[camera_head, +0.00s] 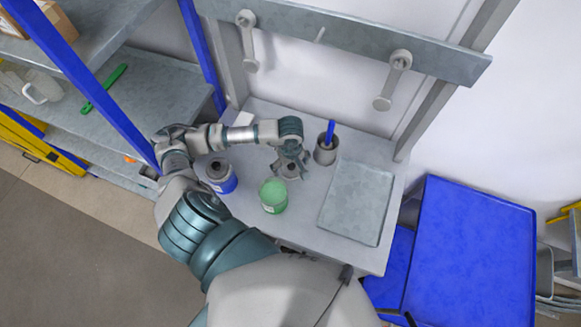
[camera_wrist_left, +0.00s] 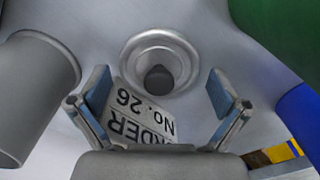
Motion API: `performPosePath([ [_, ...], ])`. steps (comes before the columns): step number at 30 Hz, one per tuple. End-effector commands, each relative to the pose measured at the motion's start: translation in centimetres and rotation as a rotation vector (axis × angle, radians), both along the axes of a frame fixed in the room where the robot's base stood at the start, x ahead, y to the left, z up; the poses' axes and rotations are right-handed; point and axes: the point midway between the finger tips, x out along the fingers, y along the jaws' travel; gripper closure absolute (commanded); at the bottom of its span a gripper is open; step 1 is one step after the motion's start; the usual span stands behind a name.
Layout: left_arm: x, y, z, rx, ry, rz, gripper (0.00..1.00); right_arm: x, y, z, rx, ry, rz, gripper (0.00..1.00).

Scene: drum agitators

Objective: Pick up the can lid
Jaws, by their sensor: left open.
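The can lid (camera_head: 291,173) is a small round metal disc lying on the grey workbench, partly hidden under my left gripper in the head view. In the left wrist view the lid (camera_wrist_left: 160,62) shows a raised rim and a dark knob at its middle. My left gripper (camera_head: 287,163) is open and empty, pointing down over the lid. In the wrist view its two fingers (camera_wrist_left: 160,95) stand apart, with the lid just beyond the gap between them. My right gripper is not in view.
A green can (camera_head: 273,197) stands in front of the lid, a blue can (camera_head: 221,182) to its left. A grey cup (camera_head: 325,154) with a blue handle stands right of the gripper, beside a metal tray (camera_head: 343,226). A printed order card (camera_wrist_left: 143,118) shows between the fingers.

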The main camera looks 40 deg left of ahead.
Motion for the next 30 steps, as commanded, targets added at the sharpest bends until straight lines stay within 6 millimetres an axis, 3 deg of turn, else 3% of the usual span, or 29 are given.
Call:
performPosePath([
  [1, 0.0, 0.0, 0.0, 0.0, 0.0, 0.0, 0.03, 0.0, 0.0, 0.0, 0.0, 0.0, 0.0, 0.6],
  [6, 0.0, -0.2, 0.1, 0.002, 0.0, 0.001, 0.42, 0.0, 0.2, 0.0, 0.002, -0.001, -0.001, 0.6],
  [23, -0.1, -0.1, -0.1, 0.0, 0.006, -0.001, 0.46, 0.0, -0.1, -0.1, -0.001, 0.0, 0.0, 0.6],
  [25, -0.1, -0.1, 0.5, -0.001, 0.005, -0.001, 0.55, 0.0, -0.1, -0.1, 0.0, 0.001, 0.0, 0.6],
  [27, 0.0, 0.0, 1.5, 0.0, 0.002, -0.001, 0.82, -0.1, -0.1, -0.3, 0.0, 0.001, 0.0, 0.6],
  [30, 0.1, -0.1, 3.7, -0.001, -0.002, -0.002, 0.82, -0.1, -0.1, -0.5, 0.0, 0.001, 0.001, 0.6],
])
